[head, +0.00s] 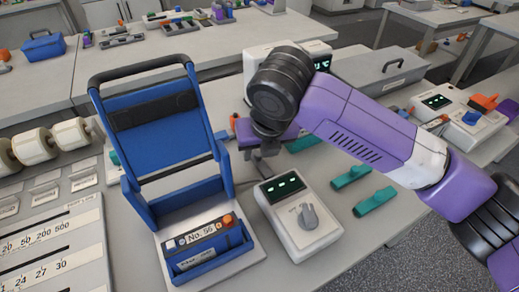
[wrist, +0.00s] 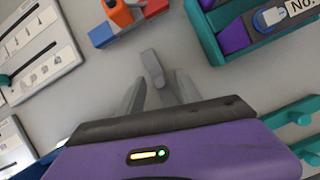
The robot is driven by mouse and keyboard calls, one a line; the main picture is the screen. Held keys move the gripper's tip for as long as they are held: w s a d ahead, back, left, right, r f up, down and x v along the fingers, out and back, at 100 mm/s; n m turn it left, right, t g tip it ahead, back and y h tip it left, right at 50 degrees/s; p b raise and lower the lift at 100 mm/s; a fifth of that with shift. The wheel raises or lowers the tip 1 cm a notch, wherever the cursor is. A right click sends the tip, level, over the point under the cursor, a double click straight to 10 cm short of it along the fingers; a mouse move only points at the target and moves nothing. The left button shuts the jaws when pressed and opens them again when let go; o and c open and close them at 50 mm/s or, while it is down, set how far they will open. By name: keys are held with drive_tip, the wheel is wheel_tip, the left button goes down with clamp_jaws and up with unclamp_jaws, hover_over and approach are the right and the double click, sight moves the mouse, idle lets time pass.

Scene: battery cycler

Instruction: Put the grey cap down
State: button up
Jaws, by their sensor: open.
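The grey cap (wrist: 151,65) shows in the wrist view as a small grey oblong piece just ahead of my fingertips, against the grey tabletop. I cannot tell for certain whether it touches the surface. My gripper (wrist: 157,88) is open, with one grey finger on either side of the cap's near end and a gap showing around it. In the head view my gripper (head: 262,158) is low over the bench behind the white unit with a dial (head: 300,215), partly hidden by my wrist. I cannot make out the cap there.
In the wrist view an orange piece on a blue, red and grey block (wrist: 103,35) lies ahead, and a teal tray (wrist: 213,45) stands at upper right. Teal clips (head: 375,201) lie to the right in the head view. A blue holder (head: 143,211) stands at left.

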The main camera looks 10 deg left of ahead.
drive_tip(key=v, duration=1.2)
drive_tip(key=shift+p, duration=0.35)
